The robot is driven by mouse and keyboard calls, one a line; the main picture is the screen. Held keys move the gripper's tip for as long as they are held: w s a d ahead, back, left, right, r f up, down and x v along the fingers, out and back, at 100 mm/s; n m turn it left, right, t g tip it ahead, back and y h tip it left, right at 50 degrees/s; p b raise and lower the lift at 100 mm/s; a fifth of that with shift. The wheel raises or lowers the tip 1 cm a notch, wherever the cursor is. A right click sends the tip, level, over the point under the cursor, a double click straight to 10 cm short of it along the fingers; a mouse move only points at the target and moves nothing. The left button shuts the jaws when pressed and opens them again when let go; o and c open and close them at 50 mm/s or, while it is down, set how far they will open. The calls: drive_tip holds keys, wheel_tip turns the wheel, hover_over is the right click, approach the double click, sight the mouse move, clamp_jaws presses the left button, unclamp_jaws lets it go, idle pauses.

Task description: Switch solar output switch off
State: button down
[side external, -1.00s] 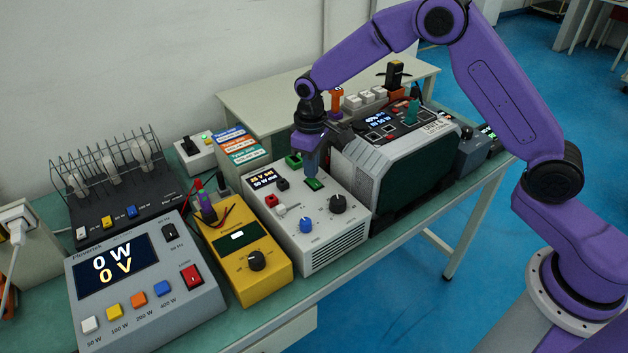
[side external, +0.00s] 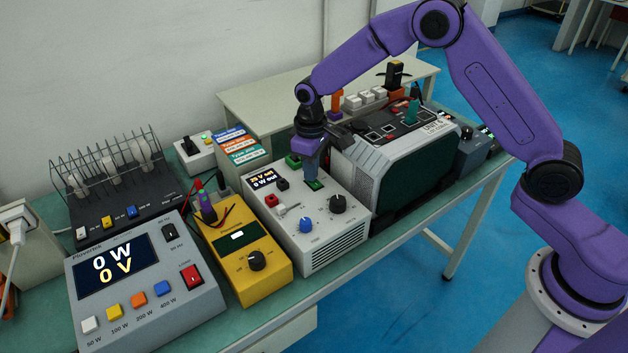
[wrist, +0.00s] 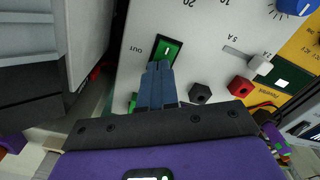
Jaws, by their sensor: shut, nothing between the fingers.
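The output switch (side external: 315,185) is a green rocker in a dark frame on top of the white supply box (side external: 345,240). In the wrist view the green rocker (wrist: 169,48) shows a white line mark beside the printed "OUT". My gripper (side external: 312,176) points down with its blue-grey fingers shut and empty. In the wrist view its fingertips (wrist: 160,66) are at the near edge of the rocker and cover part of it, seemingly touching. The box's display (side external: 262,179) appears to read 25 V set and 0 W out.
A grey power station (side external: 365,165) stands close right of the box. A yellow meter (side external: 265,275) stands close on the left.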

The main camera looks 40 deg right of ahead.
drive_tip(key=shift+r, duration=3.35)
drive_tip(key=s+r+n, duration=0.2)
drive_tip(key=s+r, duration=0.1)
drive_tip(key=s, duration=0.6)
drive_tip(key=s+r+n, duration=0.1)
drive_tip(key=s+r, duration=0.3)
drive_tip(key=s, duration=0.5)
drive_tip(key=s+d+n, duration=0.1)
drive_tip(key=s+d, duration=0.4)
drive_tip(key=s, duration=0.4)
drive_tip(key=s+d+n, duration=0.2)
drive_tip(key=s+d, duration=0.3)
drive_tip(key=s, duration=0.4)
drive_tip(key=shift+s+f+n, duration=0.25)
drive_tip(key=shift+s+n, duration=0.05)
